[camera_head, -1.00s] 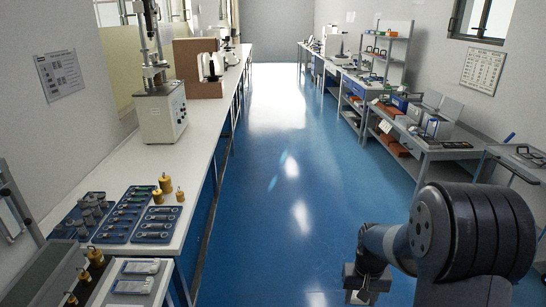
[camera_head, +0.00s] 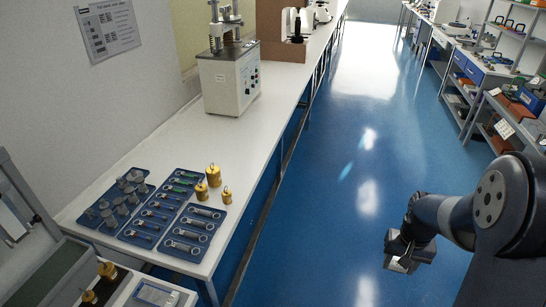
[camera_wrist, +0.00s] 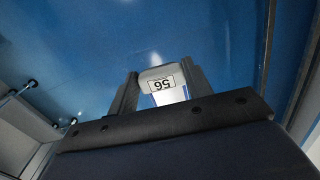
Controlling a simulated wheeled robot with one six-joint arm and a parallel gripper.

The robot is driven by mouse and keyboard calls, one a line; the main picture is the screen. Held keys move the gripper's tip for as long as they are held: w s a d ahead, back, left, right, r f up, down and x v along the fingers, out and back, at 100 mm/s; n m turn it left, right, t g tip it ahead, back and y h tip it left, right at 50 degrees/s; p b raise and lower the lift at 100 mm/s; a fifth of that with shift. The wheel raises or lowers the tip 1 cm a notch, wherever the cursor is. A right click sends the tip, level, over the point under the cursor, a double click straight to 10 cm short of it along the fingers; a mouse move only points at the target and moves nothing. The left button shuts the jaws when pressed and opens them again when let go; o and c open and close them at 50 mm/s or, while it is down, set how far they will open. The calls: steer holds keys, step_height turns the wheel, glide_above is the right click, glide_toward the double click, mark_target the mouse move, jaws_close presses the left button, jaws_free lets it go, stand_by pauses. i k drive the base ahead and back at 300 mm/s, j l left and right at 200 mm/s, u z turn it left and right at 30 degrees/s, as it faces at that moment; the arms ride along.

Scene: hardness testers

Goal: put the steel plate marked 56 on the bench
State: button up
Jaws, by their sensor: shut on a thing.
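My gripper (camera_head: 401,262) is at the lower right in the head view, over the blue floor and to the right of the bench. In the wrist view my gripper (camera_wrist: 160,88) is shut on a pale grey steel plate (camera_wrist: 150,74) with a label reading 56, upside down in the picture. The plate's lower part is hidden behind the gripper body. In the head view the held plate is small and hard to make out. The long white bench (camera_head: 262,122) runs along the left wall, away from my gripper.
Blue trays of small parts (camera_head: 160,213) and several brass weights (camera_head: 214,176) cover the bench's near end. A tester (camera_head: 229,77) stands farther back. Bare bench top lies between them. A grey cart (camera_head: 197,297) is at the lower left. Shelves (camera_head: 500,100) line the right; the aisle is clear.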

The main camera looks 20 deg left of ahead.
mark_target(226, 167)
steer(key=i+l+u, duration=0.25)
steer(key=i, duration=1.15)
steer(key=i+j+u, duration=0.15)
steer(key=u, duration=0.25)
steer(key=i+u, duration=0.75)
steer(key=i+l+u, duration=0.2)
steer(key=u, duration=0.2)
steer(key=i+u, duration=0.2)
steer(key=u, duration=0.5)
